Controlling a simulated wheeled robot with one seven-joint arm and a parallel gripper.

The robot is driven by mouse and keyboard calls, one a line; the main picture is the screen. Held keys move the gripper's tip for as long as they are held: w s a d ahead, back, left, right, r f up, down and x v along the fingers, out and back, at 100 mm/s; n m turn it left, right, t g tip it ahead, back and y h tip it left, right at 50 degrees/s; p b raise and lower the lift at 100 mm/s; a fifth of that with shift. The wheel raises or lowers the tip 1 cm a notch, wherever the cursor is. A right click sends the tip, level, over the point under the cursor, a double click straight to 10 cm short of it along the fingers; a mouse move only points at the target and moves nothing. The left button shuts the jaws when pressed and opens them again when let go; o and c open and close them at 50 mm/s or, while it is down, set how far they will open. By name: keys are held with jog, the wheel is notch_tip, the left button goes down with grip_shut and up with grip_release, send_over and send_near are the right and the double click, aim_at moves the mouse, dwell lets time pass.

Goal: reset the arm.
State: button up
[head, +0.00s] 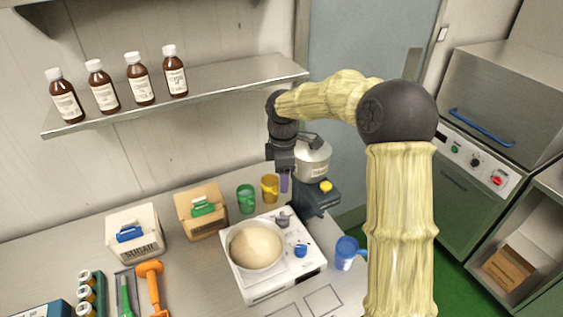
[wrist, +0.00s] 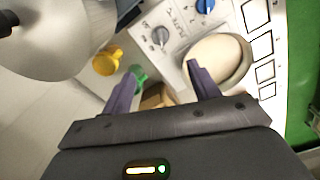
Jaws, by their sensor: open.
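My gripper (head: 284,182) hangs from my raised, bent arm above the counter, just left of the steel mixer bowl. In the wrist view my gripper (wrist: 160,88) shows two purple fingers wide apart with nothing between them. The cooker (head: 262,286) stands below and to the left of it in the head view, carrying a pot (head: 256,246) with a pale mass inside. The pot also shows in the wrist view (wrist: 248,70), beyond the right finger. The fingertips are partly hidden in the head view.
The mixer (head: 314,160) stands very close beside my gripper. A yellow mug (head: 270,187) and a green mug (head: 246,199) stand behind the cooker; a blue mug (head: 346,253) stands right. Several brown bottles (head: 139,79) line the shelf (head: 220,85). A sugar box (head: 134,234) sits left.

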jog(key=s+d+f+m+t, duration=0.1)
jog(key=s+d+m, duration=0.4)
jog(key=s+m, duration=0.4)
jog(key=s+d+f+m+t, duration=0.1)
jog(key=s+d+m, duration=0.5)
jog(key=s+m, duration=0.3)
jog(key=s, duration=0.4)
jog(key=shift+s+d+t, duration=0.15)
jog(key=shift+t, duration=0.15)
